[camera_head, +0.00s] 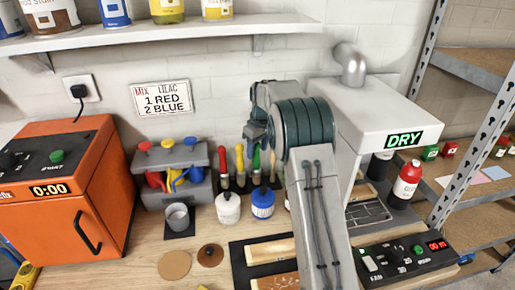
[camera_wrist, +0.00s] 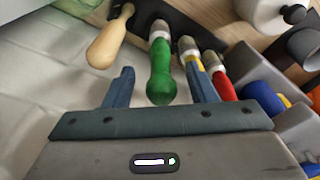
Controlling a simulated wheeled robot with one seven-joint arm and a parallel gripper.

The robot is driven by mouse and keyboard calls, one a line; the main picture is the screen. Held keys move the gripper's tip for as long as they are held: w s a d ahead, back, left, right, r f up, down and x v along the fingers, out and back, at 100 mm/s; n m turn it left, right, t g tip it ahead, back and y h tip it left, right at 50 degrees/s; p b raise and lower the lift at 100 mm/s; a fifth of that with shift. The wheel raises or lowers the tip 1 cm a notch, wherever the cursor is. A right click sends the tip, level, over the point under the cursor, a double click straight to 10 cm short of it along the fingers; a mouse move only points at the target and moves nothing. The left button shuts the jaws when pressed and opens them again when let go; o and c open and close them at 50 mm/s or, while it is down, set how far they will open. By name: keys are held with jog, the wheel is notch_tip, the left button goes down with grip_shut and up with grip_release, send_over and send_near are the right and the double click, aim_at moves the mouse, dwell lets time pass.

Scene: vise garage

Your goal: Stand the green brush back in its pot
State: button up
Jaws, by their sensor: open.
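The green brush (camera_wrist: 161,75) shows in the wrist view with its rounded handle end towards me and its metal collar farther away. My gripper (camera_wrist: 160,72) is open, with one finger on each side of the green handle; I see no clear contact. In the head view my gripper (camera_head: 254,135) hangs above the green brush (camera_head: 256,164), which looks upright in the row of brushes at the wall. I cannot tell which pot belongs to the green brush.
Yellow (camera_head: 240,163) and red (camera_head: 224,168) brushes stand left of the green one. A wooden-handled brush (camera_wrist: 108,42) is on its other side in the wrist view. A white pot (camera_head: 228,208) and grey cup (camera_head: 177,217) stand in front. The drying hood (camera_head: 375,125) is at right.

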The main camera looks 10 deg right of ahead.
notch_tip(320, 180, up, 12)
jog(key=s, duration=0.1)
jog(key=shift+d+b, duration=0.45)
jog(key=shift+s+f, duration=0.1)
jog(key=shift+f, duration=0.05)
dwell(0.6)
